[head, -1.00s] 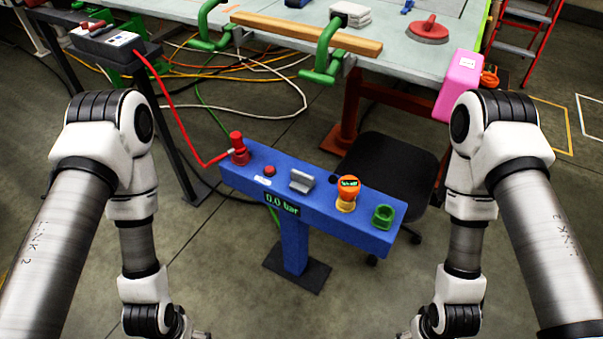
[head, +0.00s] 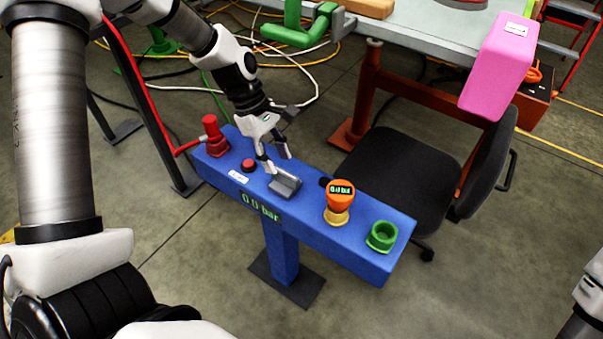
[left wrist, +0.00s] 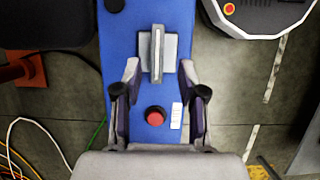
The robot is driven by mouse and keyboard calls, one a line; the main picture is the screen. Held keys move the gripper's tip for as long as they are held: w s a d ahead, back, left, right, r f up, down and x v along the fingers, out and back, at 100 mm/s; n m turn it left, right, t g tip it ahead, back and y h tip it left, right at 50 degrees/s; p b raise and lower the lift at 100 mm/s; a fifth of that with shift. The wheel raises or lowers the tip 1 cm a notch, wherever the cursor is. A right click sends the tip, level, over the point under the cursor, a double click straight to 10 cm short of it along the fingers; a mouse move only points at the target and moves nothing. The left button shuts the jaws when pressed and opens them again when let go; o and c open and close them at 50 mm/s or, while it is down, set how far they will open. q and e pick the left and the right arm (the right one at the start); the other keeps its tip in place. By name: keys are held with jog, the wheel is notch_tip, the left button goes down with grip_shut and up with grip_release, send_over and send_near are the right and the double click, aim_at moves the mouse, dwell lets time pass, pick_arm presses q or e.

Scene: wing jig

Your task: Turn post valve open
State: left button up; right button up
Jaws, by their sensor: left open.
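The blue post (head: 342,241) stands on the floor and shows 0.0 bar on its front display (head: 261,207). The grey valve handle (head: 285,185) is a flat upright plate on a square base on top of the post. My left gripper (head: 275,163) is open just above and beside the handle. In the left wrist view, the handle (left wrist: 157,45) lies between and slightly beyond the fingertips of the left gripper (left wrist: 160,68), with a gap on both sides. The fingers appear clear of it.
A dark chair (head: 405,175) stands behind. A pink block (head: 498,65) sits at the table's edge.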

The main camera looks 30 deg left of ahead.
aim_at(284, 173)
pick_arm(q)
jog(key=x, duration=0.2)
jog(key=b+x, duration=0.1)
jog(key=x, duration=0.2)
jog(key=shift+w+f, duration=0.25)
jog(key=shift+r, duration=0.1)
grip_shut()
